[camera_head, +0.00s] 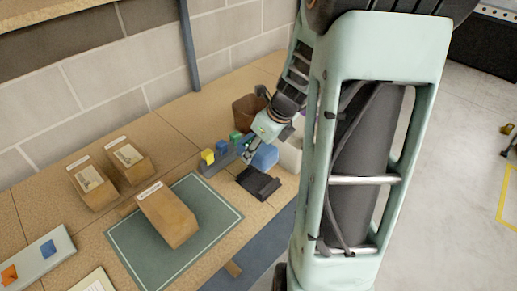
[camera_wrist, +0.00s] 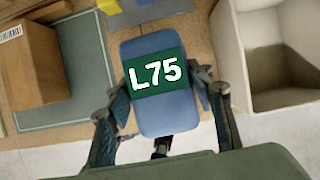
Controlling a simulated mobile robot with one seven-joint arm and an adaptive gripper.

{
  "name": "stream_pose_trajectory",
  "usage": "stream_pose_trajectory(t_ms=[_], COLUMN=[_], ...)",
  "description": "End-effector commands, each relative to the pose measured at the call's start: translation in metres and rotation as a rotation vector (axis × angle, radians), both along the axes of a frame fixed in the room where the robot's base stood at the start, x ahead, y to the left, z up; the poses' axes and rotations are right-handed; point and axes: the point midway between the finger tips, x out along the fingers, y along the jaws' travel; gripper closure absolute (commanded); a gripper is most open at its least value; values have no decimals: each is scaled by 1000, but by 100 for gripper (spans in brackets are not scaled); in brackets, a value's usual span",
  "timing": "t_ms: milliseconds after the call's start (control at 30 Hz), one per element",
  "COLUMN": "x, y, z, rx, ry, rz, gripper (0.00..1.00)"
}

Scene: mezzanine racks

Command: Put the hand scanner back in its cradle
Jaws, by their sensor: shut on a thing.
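The hand scanner (camera_wrist: 165,115) appears as a blue rounded body with a green panel reading "L75". It fills the middle of the wrist view, between the fingers of my gripper (camera_wrist: 163,98). My gripper (camera_head: 256,150) is shut on it, and the scanner's blue body (camera_head: 265,157) shows beside the fingers in the head view. A dark, low holder (camera_head: 259,184), which looks like the cradle, sits on the bench just below the scanner in the head picture. I cannot make it out in the wrist view. The scanner's underside is hidden, and I cannot tell the gap to the holder.
A grey rail with coloured blocks (camera_head: 221,161) stands beside the gripper. A pale bin (camera_wrist: 275,60) is to the right, and a brown bin (camera_head: 247,109) is behind. A cardboard box (camera_head: 166,214) lies on the green mat (camera_head: 205,205). My arm hides the bench's right part.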

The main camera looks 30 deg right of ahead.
Motion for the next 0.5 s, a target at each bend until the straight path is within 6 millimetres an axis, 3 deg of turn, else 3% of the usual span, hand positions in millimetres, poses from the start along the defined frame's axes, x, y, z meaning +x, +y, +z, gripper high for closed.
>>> stream_pose_trajectory(t_ms=[267,500], x=[-1,-1], y=[-3,-3], z=[-8,-31], rx=[1,0], ry=[-1,-1], rz=[-35,-34], gripper=[84,84])
